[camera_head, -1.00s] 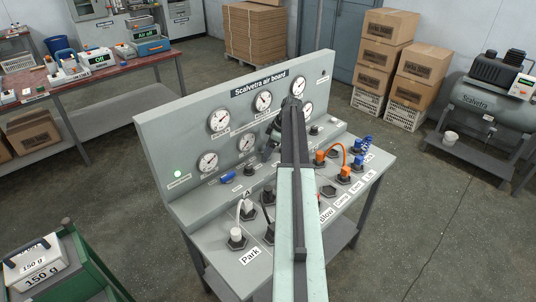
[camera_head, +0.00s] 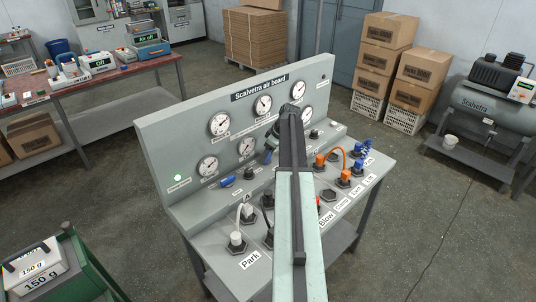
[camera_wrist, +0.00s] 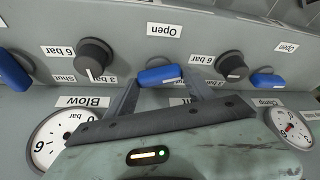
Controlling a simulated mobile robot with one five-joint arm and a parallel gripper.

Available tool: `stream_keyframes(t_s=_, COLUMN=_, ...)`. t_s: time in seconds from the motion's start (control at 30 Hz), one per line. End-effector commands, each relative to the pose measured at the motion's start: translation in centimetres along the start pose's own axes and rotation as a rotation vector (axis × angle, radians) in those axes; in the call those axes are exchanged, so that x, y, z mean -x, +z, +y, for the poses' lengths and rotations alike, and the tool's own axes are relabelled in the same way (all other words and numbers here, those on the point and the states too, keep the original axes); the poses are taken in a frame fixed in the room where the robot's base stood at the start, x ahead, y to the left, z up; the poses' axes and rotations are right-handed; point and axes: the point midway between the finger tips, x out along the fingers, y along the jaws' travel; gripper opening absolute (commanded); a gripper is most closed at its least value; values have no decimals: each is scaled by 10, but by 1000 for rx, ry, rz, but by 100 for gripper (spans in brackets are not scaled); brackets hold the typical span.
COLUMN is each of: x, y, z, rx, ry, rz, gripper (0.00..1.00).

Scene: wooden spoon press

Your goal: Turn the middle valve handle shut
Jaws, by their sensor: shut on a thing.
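The middle valve's blue handle (camera_wrist: 157,75) lies nearly level across the wrist view, which shows the board upside down. My gripper (camera_wrist: 164,84) has one finger on each side of the handle and is shut on it. An "Open" label (camera_wrist: 163,30) is above the handle in that view. A partly hidden label (camera_wrist: 185,101) is below it, behind my gripper's body. In the head view the blue handle (camera_head: 268,157) shows just left of my arm, which hides most of my gripper.
Dark knobs (camera_wrist: 97,57) and (camera_wrist: 232,66) flank the handle closely. Another blue handle (camera_wrist: 267,80) is at the right, and one (camera_wrist: 12,72) at the left edge. Gauges (camera_wrist: 60,135) sit on the board's panel. Hose couplings (camera_head: 345,178) stand on the board's front shelf.

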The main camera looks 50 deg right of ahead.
Motion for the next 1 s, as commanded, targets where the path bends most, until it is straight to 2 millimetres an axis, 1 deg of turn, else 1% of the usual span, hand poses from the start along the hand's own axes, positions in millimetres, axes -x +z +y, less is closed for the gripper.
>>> stream_keyframes(t_s=0.2, x=0, y=0, z=-3, rx=-147, ry=61, rz=0, gripper=21)
stream_keyframes(t_s=0.5, x=0, y=0, z=-2, rx=-290, ry=120, rz=0, gripper=21)
stream_keyframes(t_s=0.7, x=0, y=0, z=-2, rx=-330, ry=137, rz=-1, gripper=21)
stream_keyframes(t_s=1.0, x=0, y=0, z=-2, rx=-341, ry=141, rz=0, gripper=21)
